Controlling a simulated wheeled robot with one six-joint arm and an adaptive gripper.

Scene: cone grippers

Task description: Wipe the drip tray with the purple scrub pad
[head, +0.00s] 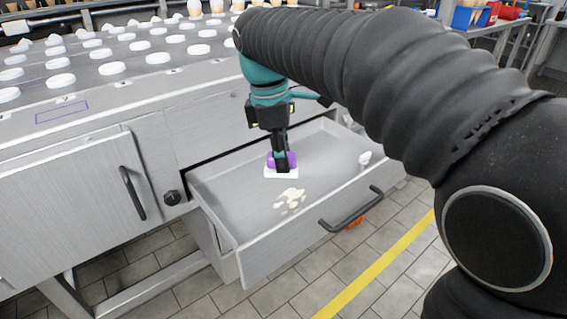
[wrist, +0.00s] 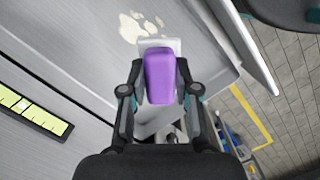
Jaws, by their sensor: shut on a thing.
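The drip tray (head: 230,205) is a grey metal drawer, pulled out from the cabinet; its floor also shows in the wrist view (wrist: 188,22). A cream-coloured spill (head: 290,200) lies on its floor; in the wrist view the spill (wrist: 130,28) is just beyond the pad. The purple scrub pad (wrist: 160,76) has a white underside. My gripper (head: 281,160) is shut on the pad, with a finger on each side of it. In the head view the pad (head: 271,160) is inside the tray, behind the spill. I cannot tell whether it touches the floor.
A small white piece (head: 365,158) lies at the tray's right side. A black handle (head: 352,210) is on the tray's front. The conveyor (head: 130,85) behind carries several white discs. An orange object (head: 355,223) is below the tray's front. Tiled floor is open in front.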

